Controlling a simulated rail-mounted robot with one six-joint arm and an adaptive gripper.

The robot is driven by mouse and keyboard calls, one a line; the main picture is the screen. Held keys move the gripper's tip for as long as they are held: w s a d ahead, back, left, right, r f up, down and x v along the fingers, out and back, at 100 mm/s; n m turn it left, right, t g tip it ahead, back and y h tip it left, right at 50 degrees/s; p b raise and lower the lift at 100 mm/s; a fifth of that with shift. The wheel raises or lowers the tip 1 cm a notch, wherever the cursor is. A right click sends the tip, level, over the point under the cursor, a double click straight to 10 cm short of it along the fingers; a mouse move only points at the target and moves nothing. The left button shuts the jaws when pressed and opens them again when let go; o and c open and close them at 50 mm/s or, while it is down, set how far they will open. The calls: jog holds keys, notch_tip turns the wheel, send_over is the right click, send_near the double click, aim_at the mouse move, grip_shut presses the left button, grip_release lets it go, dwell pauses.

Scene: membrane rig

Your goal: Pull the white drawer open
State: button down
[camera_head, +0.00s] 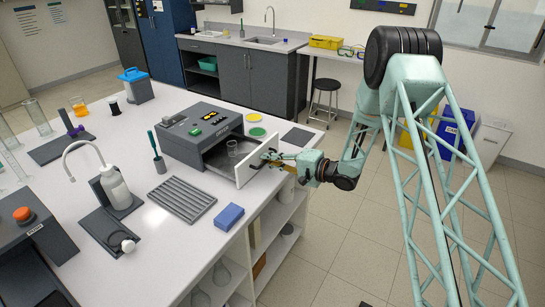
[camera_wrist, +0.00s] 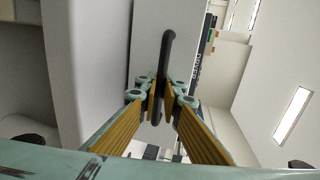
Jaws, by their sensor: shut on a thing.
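The white drawer (camera_head: 252,168) belongs to a dark grey machine (camera_head: 192,128) on the white bench. Its front panel stands out from the machine, so the drawer is part open, and a clear beaker (camera_head: 232,148) shows inside. My gripper (camera_head: 272,159) is at the outer face of the panel. In the wrist view, the white panel (camera_wrist: 148,28) lies beyond the fingers, and its dark bar handle (camera_wrist: 168,52) runs between the yellow-padded fingers of my gripper (camera_wrist: 161,92). The fingers are shut on the handle. Part of the handle is hidden by the fingertips.
A grey ribbed tray (camera_head: 182,198) and a blue block (camera_head: 229,217) lie in front of the machine. Green and yellow discs (camera_head: 256,132) and a dark mat (camera_head: 298,138) lie behind the drawer. Open floor (camera_head: 350,240) lies right of the bench.

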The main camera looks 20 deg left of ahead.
jog(key=c, duration=3.1)
grip_release()
jog(key=v, duration=1.2)
